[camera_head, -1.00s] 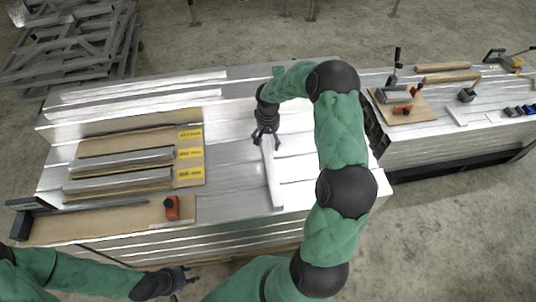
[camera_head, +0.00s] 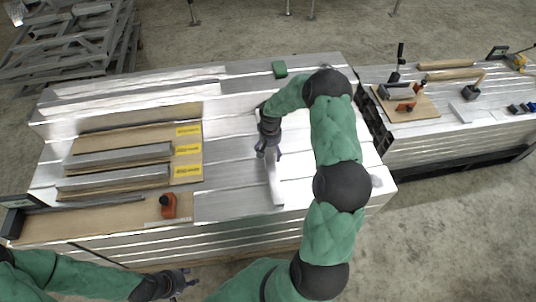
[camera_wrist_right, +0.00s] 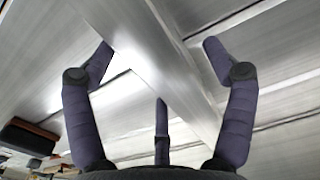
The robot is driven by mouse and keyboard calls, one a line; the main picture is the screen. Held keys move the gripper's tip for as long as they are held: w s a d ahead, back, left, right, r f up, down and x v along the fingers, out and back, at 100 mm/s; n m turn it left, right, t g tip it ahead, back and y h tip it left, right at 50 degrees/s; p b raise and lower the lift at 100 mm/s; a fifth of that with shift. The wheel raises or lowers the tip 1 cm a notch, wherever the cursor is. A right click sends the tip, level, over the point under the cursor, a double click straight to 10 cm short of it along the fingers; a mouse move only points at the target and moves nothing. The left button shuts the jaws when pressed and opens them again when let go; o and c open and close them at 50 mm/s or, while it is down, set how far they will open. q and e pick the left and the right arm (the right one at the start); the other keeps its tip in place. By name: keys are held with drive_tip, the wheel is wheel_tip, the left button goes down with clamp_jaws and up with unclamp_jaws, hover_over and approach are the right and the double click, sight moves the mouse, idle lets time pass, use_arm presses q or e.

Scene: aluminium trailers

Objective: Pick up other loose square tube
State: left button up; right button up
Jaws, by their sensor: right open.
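A loose square tube (camera_head: 274,184) lies on the slatted aluminium bench top, right of the brown boards. My right gripper (camera_head: 268,153) is above its far part, pointing down, and hides that end. In the right wrist view, my right gripper (camera_wrist_right: 158,52) is open, with the tube (camera_wrist_right: 165,65) running diagonally between its spread fingers. I cannot tell how high the fingers are above the bench. Two more grey tubes, the upper (camera_head: 118,155) and the lower (camera_head: 113,179), lie on the boards at left. My left gripper (camera_head: 190,283) is low in front of the bench; its jaw state is unclear.
An orange-black block (camera_head: 168,206) stands on the front board (camera_head: 100,222). Yellow labels (camera_head: 188,150) mark the boards. A second bench (camera_head: 450,135) at right holds tools and a clamp. The bench around the loose tube is clear.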

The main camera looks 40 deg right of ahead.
drive_tip(key=shift+r, duration=0.1)
clamp_jaws()
drive_tip(key=shift+r, duration=0.1)
